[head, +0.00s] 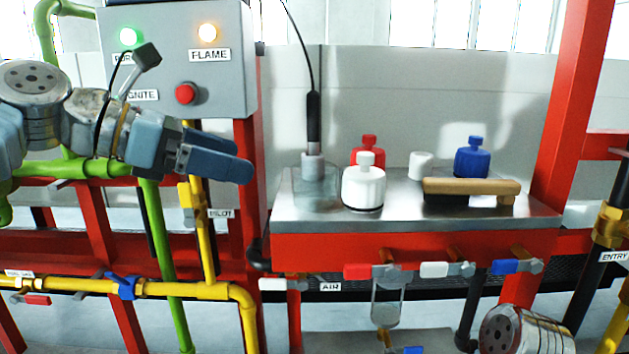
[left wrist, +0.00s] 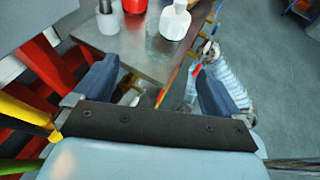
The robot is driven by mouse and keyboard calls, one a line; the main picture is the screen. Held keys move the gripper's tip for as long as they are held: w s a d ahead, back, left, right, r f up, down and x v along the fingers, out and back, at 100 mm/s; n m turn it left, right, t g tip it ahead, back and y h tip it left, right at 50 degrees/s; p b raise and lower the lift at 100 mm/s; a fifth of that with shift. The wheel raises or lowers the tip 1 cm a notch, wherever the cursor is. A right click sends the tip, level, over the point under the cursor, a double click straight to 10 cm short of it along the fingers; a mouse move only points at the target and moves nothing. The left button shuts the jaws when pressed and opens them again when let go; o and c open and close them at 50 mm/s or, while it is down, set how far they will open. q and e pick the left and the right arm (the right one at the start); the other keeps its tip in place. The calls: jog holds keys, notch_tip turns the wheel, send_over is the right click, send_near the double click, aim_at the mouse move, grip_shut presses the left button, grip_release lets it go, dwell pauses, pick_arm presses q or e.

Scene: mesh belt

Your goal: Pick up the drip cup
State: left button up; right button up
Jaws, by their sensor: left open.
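A small plain white cup (head: 420,165) stands upright at the back of the metal shelf (head: 300,214); it could be the drip cup, but no label confirms this. The small white cup does not show in that view. My right gripper is out of view; only part of my right arm shows at the lower right.
Valves and a clear bowl (head: 387,303) hang below. A red post (head: 575,90) stands right.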

aim_at(292, 175)
pick_arm(q)
jog(key=x, duration=0.8)
jog(key=shift+d+f, duration=0.15)
jog(key=x, duration=0.5)
jog(key=shift+s+d+f+b, duration=0.15)
jog(key=shift+s+d+b, duration=0.05)
jog(key=shift+b, duration=0.2)
jog(key=c, duration=1.1)
jog(key=shift+o, duration=0.2)
